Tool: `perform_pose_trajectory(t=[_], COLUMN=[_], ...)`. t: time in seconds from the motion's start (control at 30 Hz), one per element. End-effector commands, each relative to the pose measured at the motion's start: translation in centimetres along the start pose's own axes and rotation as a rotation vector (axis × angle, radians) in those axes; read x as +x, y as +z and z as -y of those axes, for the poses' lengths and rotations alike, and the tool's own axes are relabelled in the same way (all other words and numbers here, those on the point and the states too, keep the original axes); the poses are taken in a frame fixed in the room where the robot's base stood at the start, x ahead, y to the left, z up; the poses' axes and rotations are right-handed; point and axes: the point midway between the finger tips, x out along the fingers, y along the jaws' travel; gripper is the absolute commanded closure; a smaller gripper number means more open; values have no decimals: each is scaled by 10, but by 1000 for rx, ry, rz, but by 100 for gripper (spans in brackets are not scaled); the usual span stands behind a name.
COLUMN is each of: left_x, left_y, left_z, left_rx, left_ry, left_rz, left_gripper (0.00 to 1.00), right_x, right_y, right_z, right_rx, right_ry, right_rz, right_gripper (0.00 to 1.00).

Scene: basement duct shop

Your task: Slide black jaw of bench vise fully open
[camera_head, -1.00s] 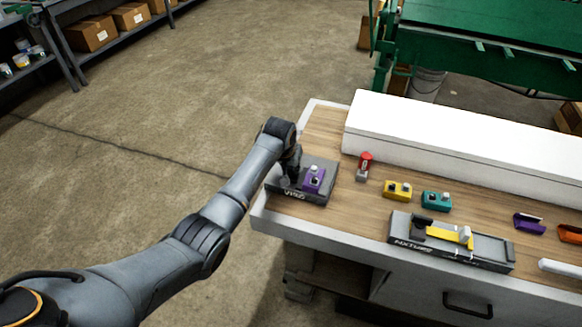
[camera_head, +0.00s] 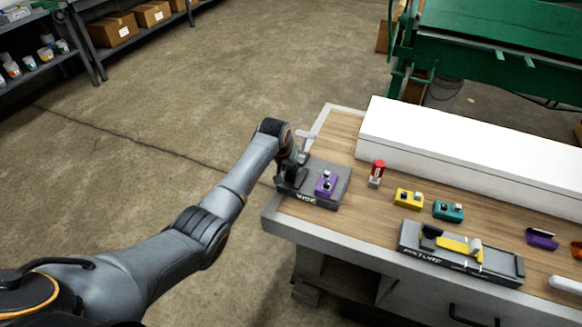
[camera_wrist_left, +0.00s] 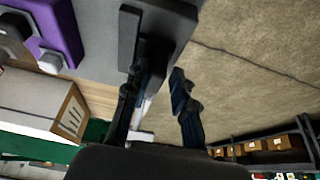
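The bench vise (camera_head: 318,201) is a dark grey base marked VISE near the bench's left end. Its black jaw (camera_head: 292,174) stands upright at the base's left side. A purple block (camera_head: 326,185) with a pale knob sits to the right, with a gap between. My left gripper (camera_head: 300,156) is at the black jaw. In the left wrist view, the black jaw (camera_wrist_left: 150,48) lies just beyond the fingertips, and the purple block (camera_wrist_left: 55,25) is at upper left. The left gripper's fingers (camera_wrist_left: 157,85) are apart with nothing clearly held. I cannot tell whether a finger touches the jaw.
On the bench (camera_head: 345,150) are a red-topped item (camera_head: 377,172), a yellow block (camera_head: 408,198), a teal block (camera_head: 448,210) and a fixture (camera_head: 465,262). A long white box (camera_head: 470,140) runs along the back. Open floor (camera_head: 220,80) lies left of the bench.

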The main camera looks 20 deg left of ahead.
Motion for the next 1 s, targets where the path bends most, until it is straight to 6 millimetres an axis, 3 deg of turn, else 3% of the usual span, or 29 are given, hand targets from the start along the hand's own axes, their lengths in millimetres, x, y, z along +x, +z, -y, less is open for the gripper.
perform_pose_trajectory(t=[0.63, 0.87, 1.0], left_x=[-4, -32, -59], left_y=[0, 0, -1], left_z=[-2, -1, -1], left_rx=[0, 0, 1], left_ry=[2, 1, 1], left_rz=[-1, -3, -5], left_gripper=[75, 75, 75], right_x=[0, 0, 0], right_y=[0, 0, 0], right_z=[-1, 0, 0], right_rx=[-1, 0, 0], right_ry=[1, 1, 0], right_rz=[0, 0, 0], right_gripper=[100, 100, 100])
